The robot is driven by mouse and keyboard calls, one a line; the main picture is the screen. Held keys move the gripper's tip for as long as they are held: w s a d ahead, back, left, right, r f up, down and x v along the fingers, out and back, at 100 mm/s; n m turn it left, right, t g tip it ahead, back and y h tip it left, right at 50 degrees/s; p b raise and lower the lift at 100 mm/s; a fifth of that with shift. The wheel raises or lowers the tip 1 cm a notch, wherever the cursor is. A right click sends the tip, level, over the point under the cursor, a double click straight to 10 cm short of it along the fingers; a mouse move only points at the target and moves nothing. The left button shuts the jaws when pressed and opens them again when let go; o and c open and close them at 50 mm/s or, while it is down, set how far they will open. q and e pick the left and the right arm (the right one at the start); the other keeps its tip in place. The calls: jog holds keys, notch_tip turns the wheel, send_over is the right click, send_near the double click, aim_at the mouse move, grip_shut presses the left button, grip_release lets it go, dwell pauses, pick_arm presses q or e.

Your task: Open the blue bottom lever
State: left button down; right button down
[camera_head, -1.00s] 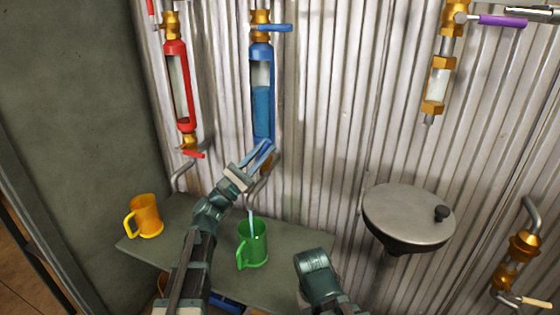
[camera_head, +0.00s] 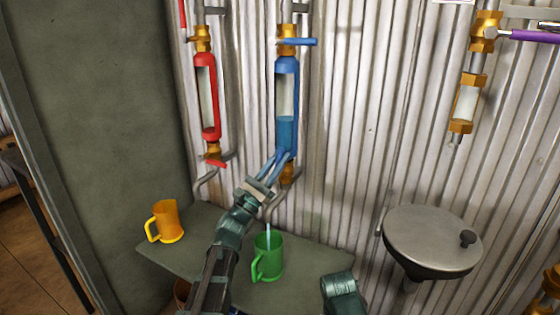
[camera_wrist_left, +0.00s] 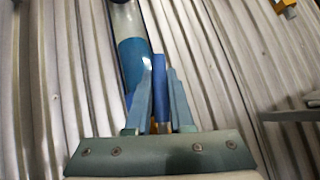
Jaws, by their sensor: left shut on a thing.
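The blue bottom lever (camera_wrist_left: 159,85) sits between the two fingers of my left gripper (camera_wrist_left: 159,90), which is shut on it. In the head view my left gripper (camera_head: 277,166) reaches up to the lower end of the blue riser tube (camera_head: 287,135); its fingers hide most of the lever there. The tube's window is clear above and blue with liquid in its lower part. A thin pale stream runs from the spout below it into the green mug (camera_head: 268,260). My right gripper's fingers are not in view; only a teal arm part shows at the bottom.
The grey shelf (camera_head: 205,240) holds the green mug and a yellow mug (camera_head: 166,222). A red riser tube (camera_head: 207,98) is left of the blue one. A blue top lever (camera_head: 300,42) is above. A round metal basin (camera_head: 430,240) stands to the right.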

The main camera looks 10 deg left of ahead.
pick_arm(q)
jog(key=c, duration=0.8)
grip_release()
jog(key=shift+f, duration=0.1)
jog(key=b+v, duration=0.9)
jog(key=v, duration=0.4)
jog(key=shift+s+a+f, duration=0.2)
jog(key=shift+s, duration=0.05)
